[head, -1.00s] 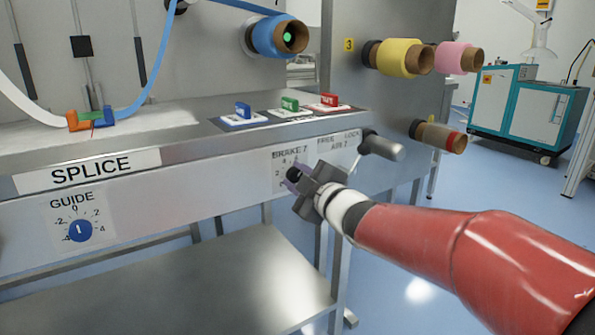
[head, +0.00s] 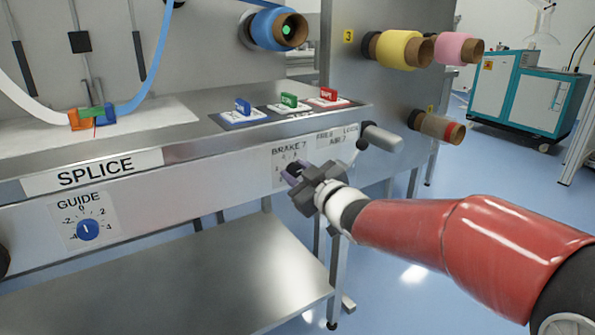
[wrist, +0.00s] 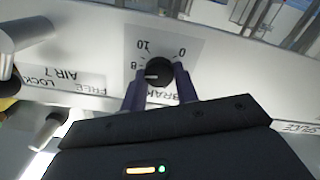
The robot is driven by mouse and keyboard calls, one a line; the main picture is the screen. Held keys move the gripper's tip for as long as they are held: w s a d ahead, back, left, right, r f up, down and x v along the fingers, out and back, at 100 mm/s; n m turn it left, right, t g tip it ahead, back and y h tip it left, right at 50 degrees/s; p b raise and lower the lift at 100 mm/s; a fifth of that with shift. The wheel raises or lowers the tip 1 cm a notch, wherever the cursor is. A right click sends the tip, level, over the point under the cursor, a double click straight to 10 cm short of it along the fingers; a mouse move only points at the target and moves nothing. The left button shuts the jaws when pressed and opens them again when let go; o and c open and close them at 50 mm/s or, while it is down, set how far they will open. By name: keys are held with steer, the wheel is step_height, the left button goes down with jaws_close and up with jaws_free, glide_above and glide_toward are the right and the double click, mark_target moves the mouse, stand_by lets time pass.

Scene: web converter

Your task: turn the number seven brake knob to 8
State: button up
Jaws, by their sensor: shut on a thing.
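The number seven brake knob (wrist: 160,73) is round and black, on a white dial plate (wrist: 192,43) that appears upside down in the wrist view. Its white pointer mark faces left, close to the printed 8 and slightly below it in the picture. The 10 and 0 show above; the rest of the scale is hidden by my gripper (wrist: 160,88). My gripper's two dark fingers are shut on the knob, one on each side. In the head view my gripper (head: 292,173) covers most of the knob, under the BRAKE 7 label (head: 289,148).
A FREE/LOCK AIR 7 lever (head: 380,137) sticks out just right of the brake plate. A GUIDE knob (head: 87,229) is at left. Red, green and blue switches (head: 288,97) stand on the ledge above. A metal shelf (head: 200,285) lies below.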

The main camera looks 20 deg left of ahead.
steer(key=shift+f, duration=0.15)
steer(key=o, duration=1)
steer(key=v, duration=0.8)
